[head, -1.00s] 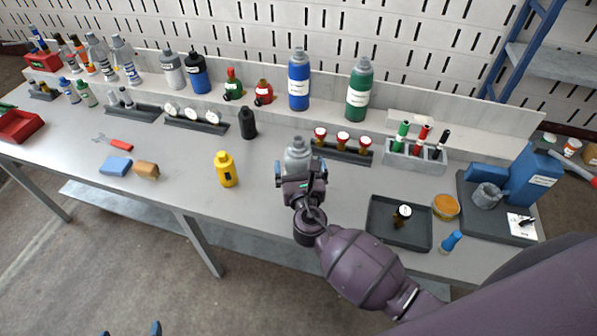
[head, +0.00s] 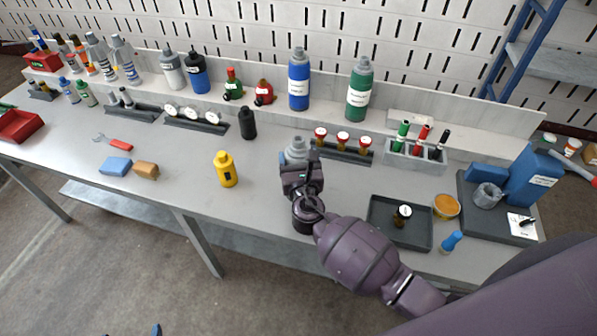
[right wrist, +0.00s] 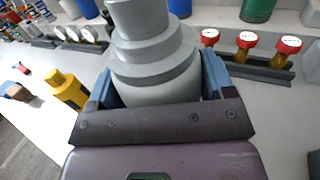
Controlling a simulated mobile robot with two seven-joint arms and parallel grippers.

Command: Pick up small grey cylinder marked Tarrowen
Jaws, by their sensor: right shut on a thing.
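The small grey cylinder (head: 296,150) stands upright on the bench, near its middle. It also fills the centre of the right wrist view (right wrist: 148,50), where its stepped grey top shows. My right gripper (head: 298,163) is shut on it, with a blue-lined finger on each side of its body in the right wrist view (right wrist: 158,85). Its lower part and any label are hidden by the gripper. A small blue tip at the bottom edge of the head view may be part of my left gripper (head: 156,329); its jaws do not show.
A yellow bottle (head: 226,169) stands left of the gripper, and a black bottle (head: 247,123) behind it. A rack of red-topped gauges (head: 345,155) is close behind right. A dark tray (head: 378,232) lies to the right. The bench between the yellow bottle and gripper is clear.

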